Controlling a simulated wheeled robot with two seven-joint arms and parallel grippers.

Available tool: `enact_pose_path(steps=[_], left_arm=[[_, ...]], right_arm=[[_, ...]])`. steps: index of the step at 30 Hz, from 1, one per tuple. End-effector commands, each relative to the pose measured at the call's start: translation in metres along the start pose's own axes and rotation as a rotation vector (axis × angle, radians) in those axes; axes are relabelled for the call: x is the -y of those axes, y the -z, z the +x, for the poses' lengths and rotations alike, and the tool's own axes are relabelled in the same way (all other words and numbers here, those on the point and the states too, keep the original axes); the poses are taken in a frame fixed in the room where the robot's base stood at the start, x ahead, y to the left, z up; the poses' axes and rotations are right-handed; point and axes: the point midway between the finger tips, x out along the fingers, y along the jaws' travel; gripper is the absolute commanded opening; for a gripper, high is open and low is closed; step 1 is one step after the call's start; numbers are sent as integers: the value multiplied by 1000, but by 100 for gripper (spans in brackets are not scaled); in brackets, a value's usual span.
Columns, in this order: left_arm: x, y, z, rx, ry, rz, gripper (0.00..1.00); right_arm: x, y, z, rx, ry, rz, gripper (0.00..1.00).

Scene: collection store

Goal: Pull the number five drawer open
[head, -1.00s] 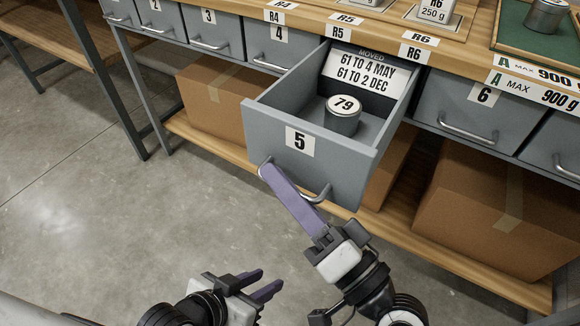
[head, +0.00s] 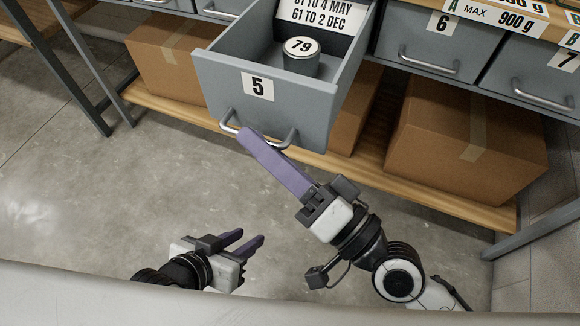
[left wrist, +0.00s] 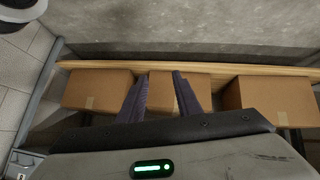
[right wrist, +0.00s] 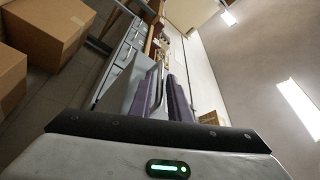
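The grey number five drawer (head: 300,100) stands pulled out from the bench in the head view, its front labelled 5. A tin marked 79 (head: 301,56) and a printed card (head: 330,18) are inside it. My right gripper (head: 246,135) is at the left part of its metal handle (head: 287,141). In the right wrist view its purple fingers (right wrist: 167,85) are close together with the handle between them. My left gripper (head: 250,240) is empty, low over the floor. In the left wrist view its fingers (left wrist: 160,90) are apart.
Closed number six drawer (head: 425,45) and number seven drawer (head: 535,75) are to the right. Cardboard boxes (head: 430,130) sit on the wooden lower shelf (head: 390,175) under the drawers. The concrete floor in front is clear. A metal leg (head: 75,80) stands at the left.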

Motion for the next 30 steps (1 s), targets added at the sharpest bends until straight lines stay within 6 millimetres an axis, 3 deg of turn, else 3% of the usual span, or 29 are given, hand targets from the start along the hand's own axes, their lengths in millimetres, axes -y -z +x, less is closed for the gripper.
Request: enact_pose_path(steps=[2, 6, 12, 30], left_arm=[[-3, 9, 4, -4, -14, 19, 31], [-6, 6, 9, 18, -28, 30, 31], [-8, 3, 13, 43, -41, 43, 31], [-9, 2, 13, 57, -47, 48, 31]], right_arm=[[-3, -3, -17, 5, -3, -4, 16], [-3, -3, -41, 5, -2, -3, 16], [-2, -2, -64, 2, 0, -2, 16], [0, 0, -72, -1, 1, 2, 16]])
